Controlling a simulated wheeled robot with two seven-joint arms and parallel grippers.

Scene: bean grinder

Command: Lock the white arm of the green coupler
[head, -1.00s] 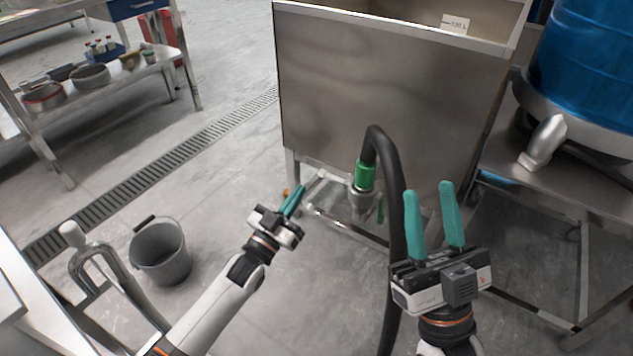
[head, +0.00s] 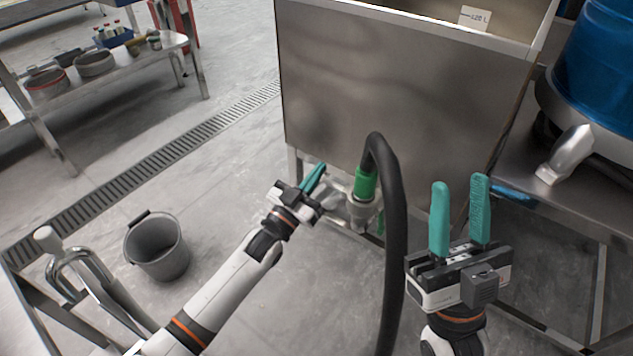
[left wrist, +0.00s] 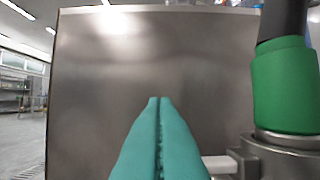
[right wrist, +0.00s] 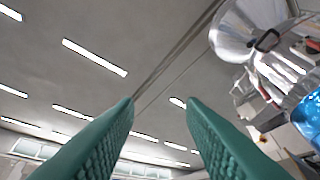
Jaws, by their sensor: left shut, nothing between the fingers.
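The green coupler (head: 365,183) sits at the end of a black hose (head: 392,240), on a grey metal fitting (head: 362,212) in front of the steel tank. In the left wrist view the green coupler (left wrist: 285,90) is at the right, with a white arm (left wrist: 220,164) sticking out left from the fitting, low and partly behind my fingers. My left gripper (head: 318,172) is shut and empty, left of the coupler and apart from it. It also shows in the left wrist view (left wrist: 160,100). My right gripper (head: 460,190) is open and empty, pointing up, right of the hose.
The steel tank (head: 400,90) stands behind the coupler. A steel table (head: 560,205) with a blue drum (head: 605,75) is at the right. A grey bucket (head: 157,250) stands on the floor at the left. A shelf with pots (head: 95,64) is at the far left.

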